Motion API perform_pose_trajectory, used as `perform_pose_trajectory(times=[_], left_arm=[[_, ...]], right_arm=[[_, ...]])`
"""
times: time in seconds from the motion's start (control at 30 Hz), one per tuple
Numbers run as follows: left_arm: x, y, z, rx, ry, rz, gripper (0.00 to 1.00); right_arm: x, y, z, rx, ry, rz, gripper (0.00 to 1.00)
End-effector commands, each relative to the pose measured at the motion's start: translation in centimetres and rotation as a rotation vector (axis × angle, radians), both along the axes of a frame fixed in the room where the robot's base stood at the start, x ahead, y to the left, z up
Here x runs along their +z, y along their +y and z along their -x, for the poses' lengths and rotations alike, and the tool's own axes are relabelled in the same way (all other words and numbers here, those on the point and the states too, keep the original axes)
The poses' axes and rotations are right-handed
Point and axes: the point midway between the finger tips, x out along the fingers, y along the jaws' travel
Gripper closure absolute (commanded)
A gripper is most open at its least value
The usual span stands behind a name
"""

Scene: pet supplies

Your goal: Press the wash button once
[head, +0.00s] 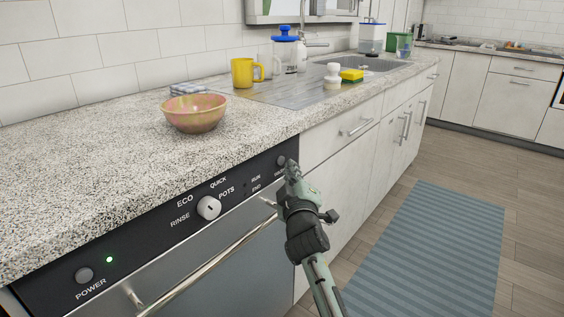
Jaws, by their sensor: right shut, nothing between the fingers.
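The dishwasher's black control panel (150,230) runs under the counter edge. A small round button (281,160) sits at its right end; its label is hidden, so I cannot read whether it says wash. My right gripper (291,168) is shut and empty, its fingertips just right of and below this button in the picture. I cannot tell whether they touch it. A white dial (209,207) is mid-panel, among the words RINSE, ECO, QUICK and POTS. The power button (84,275) is at the left, beside a lit green light (109,259). My left gripper is not in view.
The dishwasher's bar handle (215,262) sticks out below the panel, left of my gripper. A pinkish bowl (194,113), a yellow mug (245,72) and a sponge (352,75) stand on the counter. The floor by the blue mat (435,250) is clear.

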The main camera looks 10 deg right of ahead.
Motion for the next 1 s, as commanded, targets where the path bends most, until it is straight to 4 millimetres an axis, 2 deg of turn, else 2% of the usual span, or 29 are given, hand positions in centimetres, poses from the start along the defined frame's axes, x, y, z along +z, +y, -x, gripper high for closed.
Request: perform_pose_trajectory(times=[0.03,1.0], left_arm=[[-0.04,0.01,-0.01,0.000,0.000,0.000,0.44],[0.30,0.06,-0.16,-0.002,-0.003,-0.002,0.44]], right_arm=[[1.50,1.22,-0.38,0.009,-0.022,-0.031,1.00],[1.94,1.51,-0.46,0.010,-0.023,-0.032,1.00]])
